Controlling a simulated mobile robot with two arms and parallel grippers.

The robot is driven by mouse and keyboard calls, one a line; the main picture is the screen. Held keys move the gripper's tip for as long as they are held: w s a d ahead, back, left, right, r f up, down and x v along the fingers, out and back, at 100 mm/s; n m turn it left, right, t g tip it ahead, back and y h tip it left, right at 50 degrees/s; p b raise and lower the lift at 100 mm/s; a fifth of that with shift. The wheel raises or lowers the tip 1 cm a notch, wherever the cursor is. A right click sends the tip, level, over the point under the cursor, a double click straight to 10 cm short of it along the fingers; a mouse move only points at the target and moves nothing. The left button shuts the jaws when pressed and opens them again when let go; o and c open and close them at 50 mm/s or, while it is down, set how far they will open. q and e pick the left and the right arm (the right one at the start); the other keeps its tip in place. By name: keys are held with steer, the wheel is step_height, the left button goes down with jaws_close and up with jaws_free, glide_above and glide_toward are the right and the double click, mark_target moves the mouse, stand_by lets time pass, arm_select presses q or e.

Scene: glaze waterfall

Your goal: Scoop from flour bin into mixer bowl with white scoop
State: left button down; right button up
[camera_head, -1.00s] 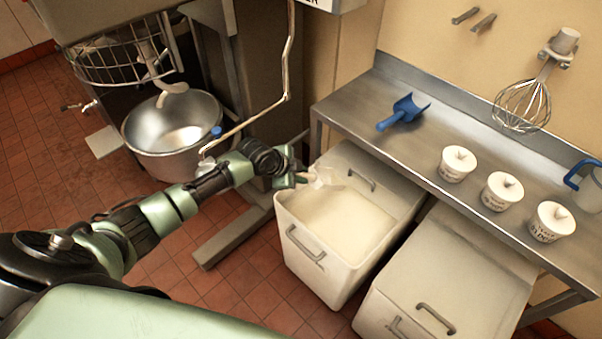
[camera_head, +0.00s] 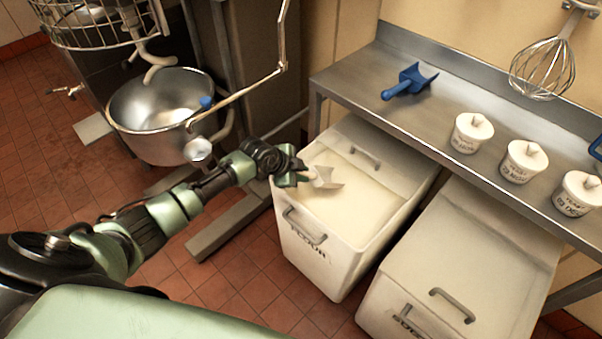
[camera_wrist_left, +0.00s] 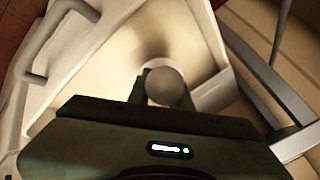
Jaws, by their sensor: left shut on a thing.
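The white scoop (camera_head: 326,178) is in my left gripper (camera_head: 299,177), which is shut on its handle. The scoop is over the left part of the open flour bin (camera_head: 311,262), close to the pale flour (camera_head: 345,198); I cannot tell whether it touches. In the left wrist view the rounded handle end (camera_wrist_left: 166,86) shows between the fingers, and the flour (camera_wrist_left: 110,65) lies beyond. The steel mixer bowl (camera_head: 160,135) stands to the left, below the mixer's hook and wire guard. My right gripper is not in view.
A closed white bin (camera_head: 480,265) stands right of the flour bin. The steel table (camera_head: 350,83) above holds a blue scoop (camera_head: 410,80) and several white tubs (camera_head: 471,132). A bent metal lever (camera_head: 240,97) crosses between bowl and bin. A whisk (camera_head: 543,67) hangs on the wall.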

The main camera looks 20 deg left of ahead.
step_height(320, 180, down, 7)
steer(key=b, duration=0.6)
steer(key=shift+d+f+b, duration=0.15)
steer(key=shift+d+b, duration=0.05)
steer(key=shift+b, duration=0.1)
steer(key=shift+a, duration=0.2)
